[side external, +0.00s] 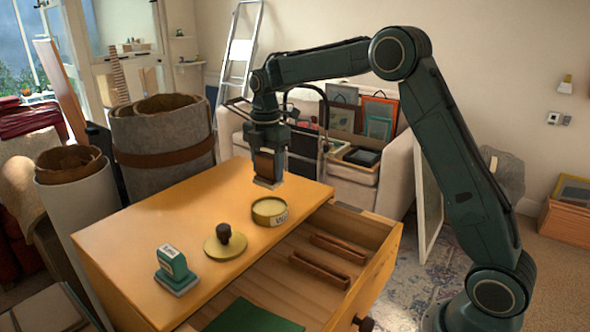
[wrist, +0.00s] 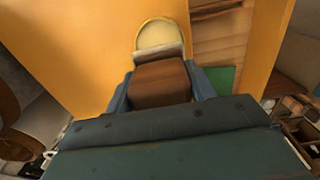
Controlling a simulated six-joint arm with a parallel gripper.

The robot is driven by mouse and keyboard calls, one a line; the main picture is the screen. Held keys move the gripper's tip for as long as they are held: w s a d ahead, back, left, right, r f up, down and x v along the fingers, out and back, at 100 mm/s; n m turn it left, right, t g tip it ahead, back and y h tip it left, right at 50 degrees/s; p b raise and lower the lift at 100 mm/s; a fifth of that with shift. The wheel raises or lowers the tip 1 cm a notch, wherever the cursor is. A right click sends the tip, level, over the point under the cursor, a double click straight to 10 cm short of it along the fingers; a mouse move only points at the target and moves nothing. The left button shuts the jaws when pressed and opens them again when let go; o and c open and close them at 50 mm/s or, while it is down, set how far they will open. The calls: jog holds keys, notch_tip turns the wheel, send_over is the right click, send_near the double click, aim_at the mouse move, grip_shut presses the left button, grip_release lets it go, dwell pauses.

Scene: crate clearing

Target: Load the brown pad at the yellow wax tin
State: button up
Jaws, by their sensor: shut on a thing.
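My gripper (side external: 267,158) is shut on the brown pad (side external: 265,165), a brown block with a pale layer along its lower end. The brown pad (wrist: 160,84) also shows between the blue-grey fingers in the wrist view. The yellow wax tin (side external: 269,211) is round and open-topped, with pale wax and a label, and stands on the orange-yellow cabinet top. The pad is upright behind the tin in the side view, apart from it. In the wrist view the pad's pale end overlaps the near part of the tin (wrist: 160,32) and hides it.
A round yellow lid with a dark knob (side external: 224,244) and a teal stamp-like object (side external: 175,268) stand on the cabinet top (side external: 130,237). The open drawer (side external: 383,262) at its right holds two wooden pieces (side external: 320,268) and a green sheet (side external: 255,316). The cabinet top left of the gripper is clear.

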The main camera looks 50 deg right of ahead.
aim_at(269, 186)
jog(key=shift+f, duration=0.15)
jog(key=shift+f, duration=2.8)
jog(key=shift+f, duration=0.65)
jog(key=shift+r, duration=0.1)
dwell(0.3)
jog(key=shift+r, duration=3.45)
jog(key=shift+m, duration=0.3)
jog(key=m, duration=0.1)
jog(key=a+m, duration=0.1)
jog(key=m, duration=0.1)
jog(key=s+f+m, duration=0.1)
jog(key=shift+a+m, duration=0.3)
jog(key=shift+a, duration=0.1)
jog(key=s+a+f+m, duration=0.2)
jog(key=s+a+m, duration=0.2)
jog(key=m, duration=1.2)
jog(key=shift+a+f, duration=0.25)
jog(key=shift+a, duration=0.4)
